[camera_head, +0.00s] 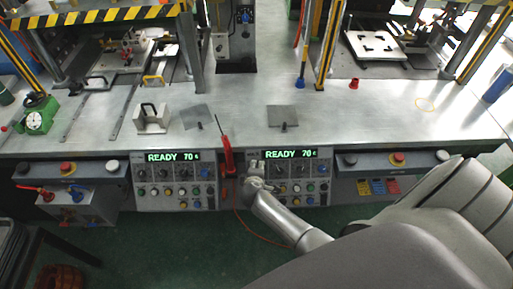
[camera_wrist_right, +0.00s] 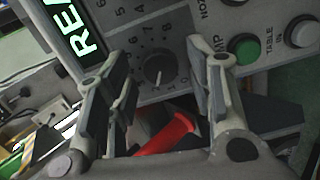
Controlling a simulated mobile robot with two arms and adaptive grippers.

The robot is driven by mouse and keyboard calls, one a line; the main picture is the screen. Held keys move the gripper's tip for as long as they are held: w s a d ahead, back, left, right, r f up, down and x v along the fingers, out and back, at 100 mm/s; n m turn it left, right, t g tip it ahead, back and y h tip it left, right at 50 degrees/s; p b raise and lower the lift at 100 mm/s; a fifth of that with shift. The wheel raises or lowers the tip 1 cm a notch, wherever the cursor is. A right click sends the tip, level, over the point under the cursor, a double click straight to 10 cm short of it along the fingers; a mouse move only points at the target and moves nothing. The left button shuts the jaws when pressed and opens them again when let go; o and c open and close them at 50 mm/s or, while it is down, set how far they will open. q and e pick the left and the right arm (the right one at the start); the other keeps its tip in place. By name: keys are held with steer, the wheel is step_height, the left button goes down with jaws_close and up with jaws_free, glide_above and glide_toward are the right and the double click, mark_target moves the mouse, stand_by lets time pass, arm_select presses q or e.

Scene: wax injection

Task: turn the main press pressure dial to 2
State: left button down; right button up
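A round dark dial (camera_wrist_right: 158,68) with a numbered scale sits on the grey control panel in the right wrist view. Its light pointer mark aims toward the picture bottom; the exact number there is hard to read. My right gripper (camera_wrist_right: 160,80) is open, its fingers on either side of the dial, with no clear contact. In the head view my right gripper (camera_head: 256,180) is at the left part of the right-hand control panel (camera_head: 315,200) and covers the controls behind it. My left gripper does not show.
A red-handled tool (camera_head: 227,158) hangs between the two panels; its red part (camera_wrist_right: 168,134) shows just below the fingers. A green button (camera_wrist_right: 243,49) and a white button (camera_wrist_right: 301,31) are right of the dial. A green READY display (camera_head: 290,154) is above.

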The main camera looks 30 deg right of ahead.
steer(key=shift+s, duration=0.2)
steer(key=v, duration=1.2)
steer(key=shift+w, duration=0.2)
steer(key=s+a+f+g+y+b, duration=0.1)
steer(key=s+f, duration=0.3)
steer(key=f, duration=0.4)
steer(key=s+a+f+m+g+y+b, duration=0.15)
steer(key=s+f, duration=0.25)
steer(key=f, duration=0.4)
steer(key=s+a+f+g+y+b, duration=0.15)
steer(key=s+f, duration=0.25)
steer(key=f, duration=0.5)
steer(key=s+f+m+g+y+b, duration=0.1)
steer(key=s+f+m+b, duration=0.1)
steer(key=s+f, duration=0.6)
steer(key=s+d+f+m+g+y+b, duration=0.1)
steer(key=s+f, duration=0.7)
steer(key=s, duration=0.9)
steer(key=m+g+b, duration=0.1)
steer(key=m, duration=0.1)
steer(key=shift+f+m+b, duration=0.35)
steer(key=shift+f+b, duration=0.05)
